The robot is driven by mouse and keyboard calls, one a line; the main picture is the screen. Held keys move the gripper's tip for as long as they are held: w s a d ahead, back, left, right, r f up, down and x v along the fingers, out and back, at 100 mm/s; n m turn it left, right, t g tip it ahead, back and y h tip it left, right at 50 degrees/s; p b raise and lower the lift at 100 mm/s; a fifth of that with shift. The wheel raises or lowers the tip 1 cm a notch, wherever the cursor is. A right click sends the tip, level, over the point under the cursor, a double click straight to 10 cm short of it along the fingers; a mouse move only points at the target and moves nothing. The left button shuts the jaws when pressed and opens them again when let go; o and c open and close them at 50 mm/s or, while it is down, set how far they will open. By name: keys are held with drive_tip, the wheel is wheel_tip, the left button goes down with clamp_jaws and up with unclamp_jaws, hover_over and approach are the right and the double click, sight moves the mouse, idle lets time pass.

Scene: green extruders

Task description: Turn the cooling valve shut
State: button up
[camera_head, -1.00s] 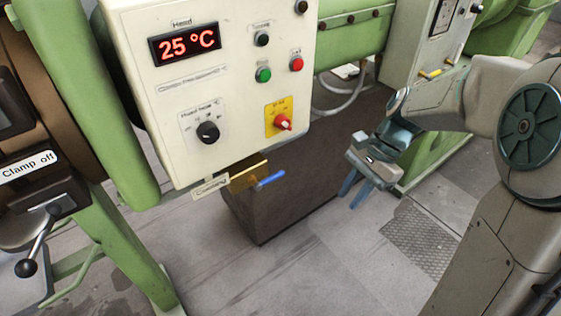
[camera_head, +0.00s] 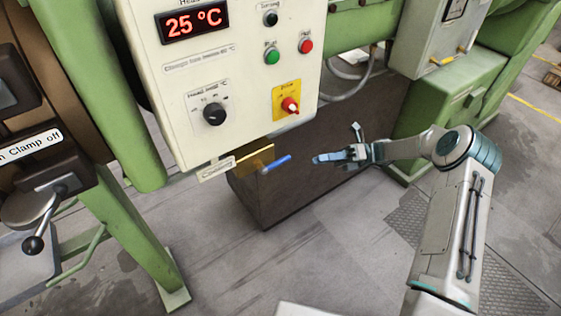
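The cooling valve has a brass body (camera_head: 254,158) under the control box's lower edge, beside a small label reading Cooling (camera_head: 217,169). Its blue lever (camera_head: 277,164) sticks out to the right and slightly up in the picture. My gripper (camera_head: 318,158) is to the right of the lever, with its fingers pointing left towards it. A gap shows between the fingertips and the lever's end in the picture. The fingers overlap in this view, so I cannot tell whether they are open. No object shows in the gripper.
The control box (camera_head: 237,100) hangs above the valve, with a 25 °C display, knobs and buttons. A dark block (camera_head: 300,180) stands behind the valve and gripper. A green machine leg (camera_head: 135,225) is at left. The floor (camera_head: 235,255) in front is clear.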

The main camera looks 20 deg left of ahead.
sight(280, 160)
drive_tip(key=shift+m+y, duration=0.3)
drive_tip(key=shift+m, duration=0.1)
drive_tip(key=p+x, duration=0.3)
drive_tip(key=x, duration=1)
drive_tip(key=shift+w+a+f, duration=0.1)
drive_tip(key=shift+a+f, duration=0.05)
drive_tip(key=shift+a, duration=0.15)
